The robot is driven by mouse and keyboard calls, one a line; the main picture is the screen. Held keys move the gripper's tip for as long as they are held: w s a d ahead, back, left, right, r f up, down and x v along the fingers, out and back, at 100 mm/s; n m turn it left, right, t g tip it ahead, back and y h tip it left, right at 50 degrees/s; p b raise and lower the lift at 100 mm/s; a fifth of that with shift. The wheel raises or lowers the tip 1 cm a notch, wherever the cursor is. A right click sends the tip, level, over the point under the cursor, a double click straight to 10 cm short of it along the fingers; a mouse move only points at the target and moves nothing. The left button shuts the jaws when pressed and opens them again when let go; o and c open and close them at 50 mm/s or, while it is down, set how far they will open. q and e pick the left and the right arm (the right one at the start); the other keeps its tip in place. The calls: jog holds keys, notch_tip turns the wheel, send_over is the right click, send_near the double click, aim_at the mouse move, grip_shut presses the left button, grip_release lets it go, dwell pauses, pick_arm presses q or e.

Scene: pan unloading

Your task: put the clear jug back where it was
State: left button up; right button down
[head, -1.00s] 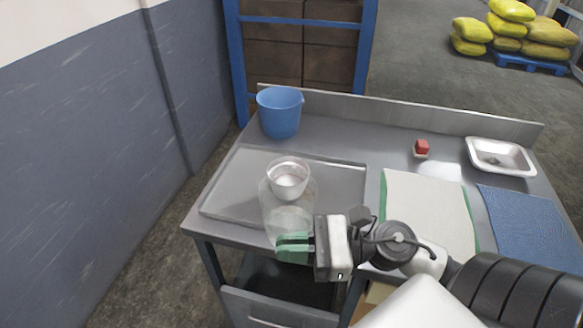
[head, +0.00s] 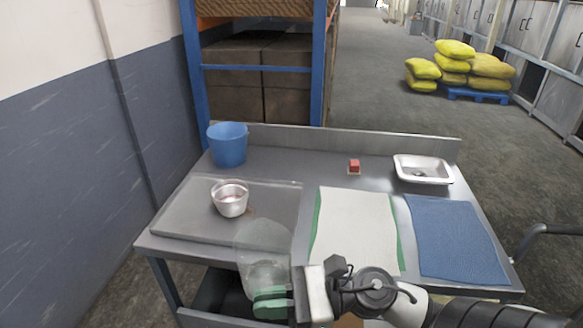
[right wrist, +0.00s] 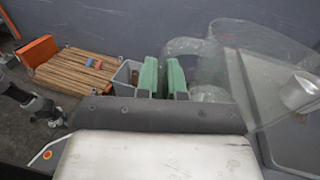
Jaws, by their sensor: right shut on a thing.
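The clear jug (head: 264,243) is see-through and is held at the front edge of the workbench, in front of the tray. It also shows in the right wrist view (right wrist: 232,62), to the right of the fingers. My right gripper (head: 270,303) has green fingers and is shut on the jug, low in the head view. In the right wrist view its two fingers (right wrist: 163,78) stand close together; the exact grip point on the jug is hard to make out.
A grey tray (head: 178,222) on the bench holds a small metal pot (head: 230,200). A white-and-green cloth (head: 352,228) and a blue mat (head: 455,240) lie on the right.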

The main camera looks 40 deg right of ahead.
jog(key=shift+s, duration=0.1)
jog(key=w+f+m+t+h, duration=0.5)
jog(key=m+h, duration=0.6)
jog(key=h, duration=0.3)
jog(key=shift+w+a+f+t+h, duration=0.4)
jog(key=shift+f+t, duration=0.45)
jog(key=shift+t, duration=0.35)
jog(key=shift+s+d, duration=0.15)
jog(key=shift+d, duration=0.05)
